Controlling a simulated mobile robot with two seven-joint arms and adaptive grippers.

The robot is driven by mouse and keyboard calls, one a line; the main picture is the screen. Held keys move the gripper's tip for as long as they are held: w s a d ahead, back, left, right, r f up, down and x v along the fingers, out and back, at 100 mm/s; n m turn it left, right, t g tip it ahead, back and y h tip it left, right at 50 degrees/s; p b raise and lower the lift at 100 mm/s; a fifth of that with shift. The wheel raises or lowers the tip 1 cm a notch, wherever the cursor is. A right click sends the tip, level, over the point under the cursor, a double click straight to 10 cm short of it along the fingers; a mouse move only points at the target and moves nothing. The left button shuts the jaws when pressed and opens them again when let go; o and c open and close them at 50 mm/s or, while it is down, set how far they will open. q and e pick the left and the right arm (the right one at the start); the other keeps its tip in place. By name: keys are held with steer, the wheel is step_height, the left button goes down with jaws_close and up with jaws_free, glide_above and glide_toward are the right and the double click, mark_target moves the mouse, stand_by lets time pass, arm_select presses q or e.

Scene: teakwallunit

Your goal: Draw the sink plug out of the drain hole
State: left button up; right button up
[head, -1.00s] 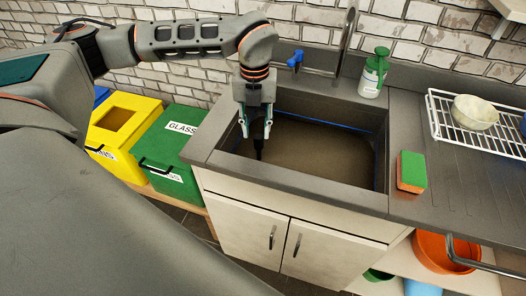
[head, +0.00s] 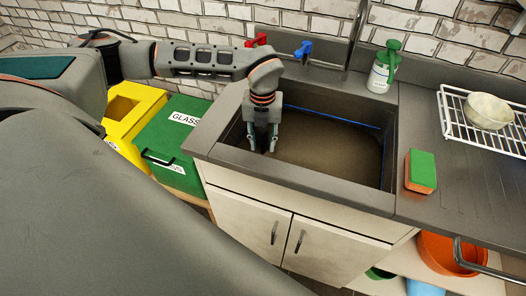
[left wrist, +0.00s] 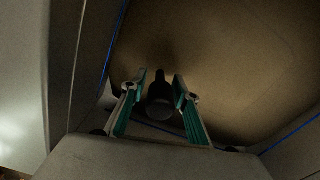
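The sink (head: 385,165) is a dark square basin with a brown, murky-looking surface inside. My left gripper (head: 262,150) points down into its left part. In the left wrist view the dark sink plug (left wrist: 160,92) has a narrow upright handle and a wider rounded part. It stands between the two fingers of my left gripper (left wrist: 160,80), which are open, with a small gap on each side of the handle. In the head view the gripper hides the plug. The drain hole is not visible. My right gripper is in neither view.
A tap (head: 355,35) with red (head: 256,41) and blue (head: 304,49) handles stands behind the sink. A green-topped bottle (head: 384,68), a sponge (head: 420,171) and a rack (head: 455,110) with a bowl (head: 488,111) are to the right. The basin walls surround my gripper.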

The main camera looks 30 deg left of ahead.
arm_select(q)
step_height(320, 180, down, 2)
jaws_close()
steer(key=shift+r, duration=0.15)
stand_by(0.3)
